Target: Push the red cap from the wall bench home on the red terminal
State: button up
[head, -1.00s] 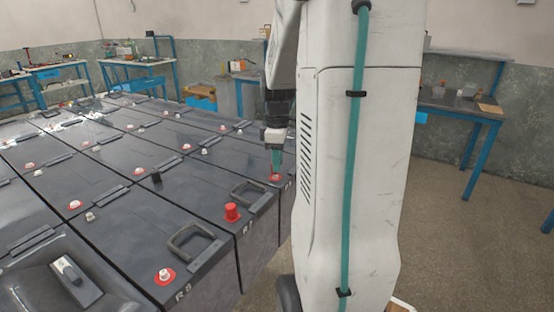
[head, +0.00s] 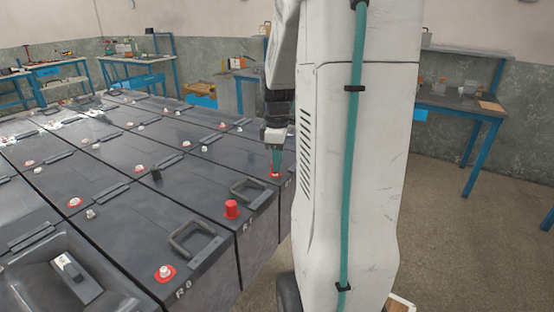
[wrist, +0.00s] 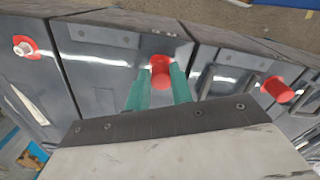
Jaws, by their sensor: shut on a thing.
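My gripper (head: 276,168) points down at a battery's near edge, beside my white column. It is shut on a red cap (wrist: 160,72), which sits between the two teal fingers in the wrist view. In the head view only red at the base of the fingers (head: 275,175) shows, at the height of the battery top. The red terminal under the cap is hidden, and I cannot tell how far down the cap sits. A second red cap (head: 231,210) stands upright on the neighbouring battery and also shows in the wrist view (wrist: 278,90).
A bare terminal with a red ring (head: 165,273) is on the nearest battery. Raised black handles (head: 196,238) stand on the batteries. A wall bench (head: 455,104) with small items stands at the right. The floor (head: 430,220) before it is clear.

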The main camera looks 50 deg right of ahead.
jog(key=shift+f, duration=0.5)
dwell(0.3)
jog(key=o, duration=1.5)
jog(key=shift+r, duration=3.55)
